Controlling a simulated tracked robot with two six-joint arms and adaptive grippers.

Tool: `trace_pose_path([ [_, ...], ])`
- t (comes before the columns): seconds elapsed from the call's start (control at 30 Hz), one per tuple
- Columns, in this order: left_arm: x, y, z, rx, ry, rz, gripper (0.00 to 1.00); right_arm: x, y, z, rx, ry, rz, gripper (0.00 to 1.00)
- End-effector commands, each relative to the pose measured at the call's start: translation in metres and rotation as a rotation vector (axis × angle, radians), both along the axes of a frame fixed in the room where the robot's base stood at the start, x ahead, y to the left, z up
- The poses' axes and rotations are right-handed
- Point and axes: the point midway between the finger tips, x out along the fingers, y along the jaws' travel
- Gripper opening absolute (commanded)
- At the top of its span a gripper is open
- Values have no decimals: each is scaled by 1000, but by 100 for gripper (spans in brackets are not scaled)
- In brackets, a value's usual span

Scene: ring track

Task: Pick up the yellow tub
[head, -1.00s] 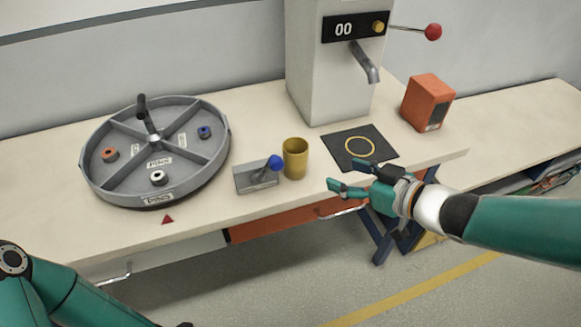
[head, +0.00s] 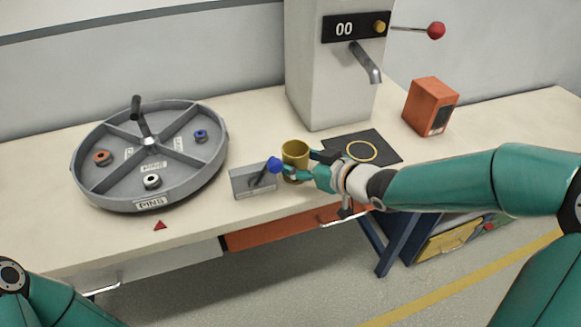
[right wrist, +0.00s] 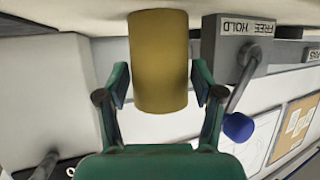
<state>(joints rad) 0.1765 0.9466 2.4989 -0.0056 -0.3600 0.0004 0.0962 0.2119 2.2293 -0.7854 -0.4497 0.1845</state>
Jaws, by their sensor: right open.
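The yellow tub (head: 295,149) stands upright on the bench between the small grey lever box and the black mat. My right gripper (head: 302,165) is at the tub, with one finger in front of it and the other at its right side. In the right wrist view the tub (right wrist: 158,62) appears upside down between the two open fingers of the right gripper (right wrist: 158,90), with a gap on each side. My left gripper is out of view; only part of my left arm shows at the lower left of the head view.
The grey lever box (head: 252,183) with a blue knob (head: 275,165) stands close left of the tub. A round divided tray (head: 205,178) is farther left. A black mat (head: 386,146) with a yellow ring lies right, below the dispenser spout (head: 366,64). An orange box (head: 430,105) stands farther right.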

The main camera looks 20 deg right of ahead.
Motion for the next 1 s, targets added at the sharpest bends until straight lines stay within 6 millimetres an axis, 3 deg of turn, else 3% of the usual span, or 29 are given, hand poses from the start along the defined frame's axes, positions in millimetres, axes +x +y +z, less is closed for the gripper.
trace_pose_path([
  [0.2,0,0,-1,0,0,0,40,19,9,-9,0,0,1,67],
  [0.43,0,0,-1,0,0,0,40,20,9,-9,-1,0,0,67],
  [0.7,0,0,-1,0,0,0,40,20,10,-9,0,0,1,24],
  [1.0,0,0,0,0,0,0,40,20,10,-6,-1,-2,2,24],
])
